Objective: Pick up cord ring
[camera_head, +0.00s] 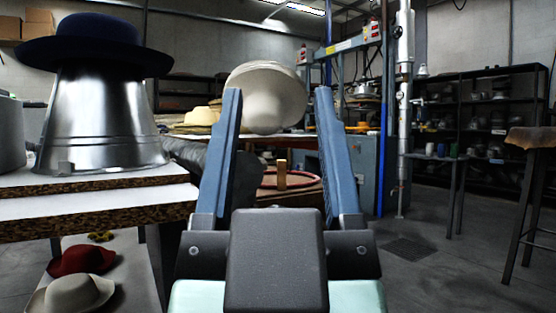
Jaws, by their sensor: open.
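A thin red ring (300,186), which looks like the cord ring, lies on a round brown surface beyond my gripper. It shows low between the fingers, and its left part is partly hidden by my gripper. My gripper (278,95) is open and empty, with its two blue fingers pointing forward and wide apart. The ring is farther off than the fingertips and not touched by them. A small tan block (281,172) stands upright by the ring.
A cream hat form (266,92) shows between the fingertips, farther back. At left, a navy hat (95,42) sits on a metal cone (103,122) on a board-topped table (110,205). A red hat (80,261) is below. Open floor (430,260) lies at right, near a stool (530,140).

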